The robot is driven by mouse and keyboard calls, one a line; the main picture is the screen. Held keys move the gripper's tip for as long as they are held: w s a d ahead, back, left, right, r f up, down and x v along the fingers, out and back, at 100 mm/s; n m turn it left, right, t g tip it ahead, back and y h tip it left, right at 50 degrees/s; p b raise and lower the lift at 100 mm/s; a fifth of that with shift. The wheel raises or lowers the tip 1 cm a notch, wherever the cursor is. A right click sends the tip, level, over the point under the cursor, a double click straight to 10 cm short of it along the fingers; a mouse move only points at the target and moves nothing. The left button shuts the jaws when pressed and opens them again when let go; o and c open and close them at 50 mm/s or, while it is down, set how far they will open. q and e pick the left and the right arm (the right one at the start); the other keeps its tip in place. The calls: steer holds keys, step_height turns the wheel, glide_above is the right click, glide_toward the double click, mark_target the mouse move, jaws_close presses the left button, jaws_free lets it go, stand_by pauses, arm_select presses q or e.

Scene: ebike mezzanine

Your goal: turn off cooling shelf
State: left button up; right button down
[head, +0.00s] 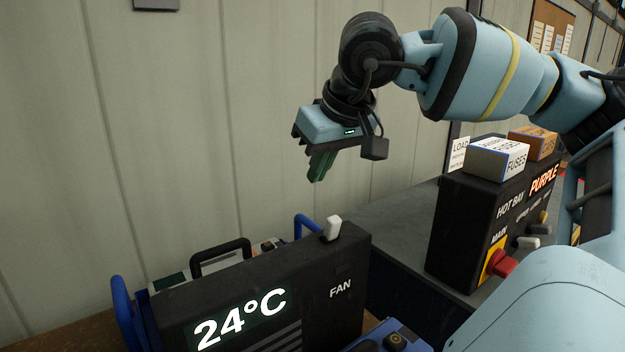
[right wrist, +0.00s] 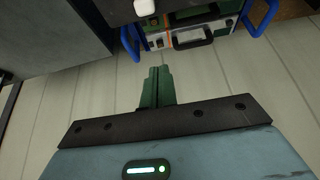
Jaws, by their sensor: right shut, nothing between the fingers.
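The cooling shelf is a black box (head: 185,312) at the lower middle of the head view, with a lit "24°C" display (head: 240,318) and a "FAN" label (head: 341,289). A white switch lever (head: 333,228) stands up at its top edge, near the right end. My right gripper (head: 319,168) is shut and empty, above the box, with green fingers pointing down and apart from the lever. In the right wrist view the closed fingers (right wrist: 157,86) show, with the white lever (right wrist: 145,8) at the top edge. My left gripper is not in view.
To the right stands a black "HOT BAY" box (head: 466,225) with a red knob (head: 503,264) and a "FUSES" carton (head: 497,158) on top. A blue handle (head: 308,224) rises behind the shelf's lever. A pale panelled wall (head: 150,110) stands behind.

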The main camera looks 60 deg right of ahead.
steer(key=s+v, duration=0.1)
steer(key=v, duration=0.6)
steer(key=shift+a+f, duration=0.25)
steer(key=shift+f, duration=0.1)
steer(key=shift+w, duration=0.1)
steer(key=shift+f, duration=0.1)
